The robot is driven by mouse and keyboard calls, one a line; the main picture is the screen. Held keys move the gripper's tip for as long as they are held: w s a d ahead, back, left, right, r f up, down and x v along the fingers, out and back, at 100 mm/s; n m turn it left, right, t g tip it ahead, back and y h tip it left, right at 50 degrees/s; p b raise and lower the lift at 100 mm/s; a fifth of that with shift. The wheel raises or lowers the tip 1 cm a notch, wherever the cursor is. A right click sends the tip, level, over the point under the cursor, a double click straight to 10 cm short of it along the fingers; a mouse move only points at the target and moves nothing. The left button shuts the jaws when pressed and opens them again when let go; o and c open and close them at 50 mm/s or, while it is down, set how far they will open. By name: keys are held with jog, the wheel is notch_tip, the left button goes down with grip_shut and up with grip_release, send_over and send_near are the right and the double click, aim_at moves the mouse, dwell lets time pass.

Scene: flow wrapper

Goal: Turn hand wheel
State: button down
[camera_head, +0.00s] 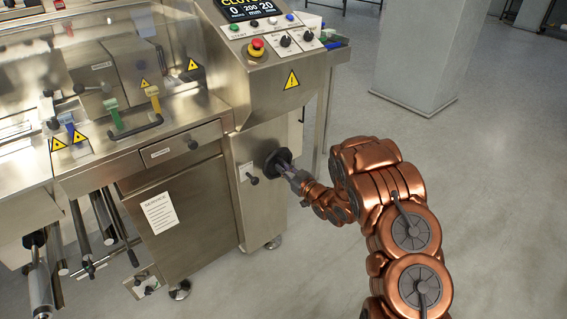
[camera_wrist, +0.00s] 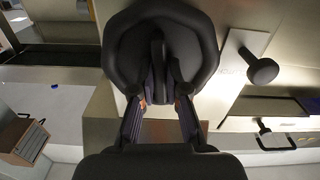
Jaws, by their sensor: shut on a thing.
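The hand wheel (camera_head: 277,161) is a dark round wheel on the lower right side face of the steel machine. My gripper (camera_head: 288,168) reaches it from the right, and its fingertips are at the wheel. In the wrist view the black wheel (camera_wrist: 160,50) fills the top middle, with a raised bar across its centre. My gripper's two fingers (camera_wrist: 160,88) are shut on that bar, one on each side. The wheel's back and mount are hidden.
A black knob (camera_head: 253,180) on a small plate sits just left of the wheel, and it also shows in the wrist view (camera_wrist: 262,70). A control panel with a red emergency stop (camera_head: 257,46) is above. A pillar (camera_head: 420,50) stands behind; the floor at right is clear.

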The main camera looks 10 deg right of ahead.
jog(key=shift+m+p, duration=0.5)
jog(key=shift+m, duration=0.2)
jog(key=c, duration=1.2)
grip_release()
jog(key=shift+s, duration=0.1)
jog(key=v, duration=1.2)
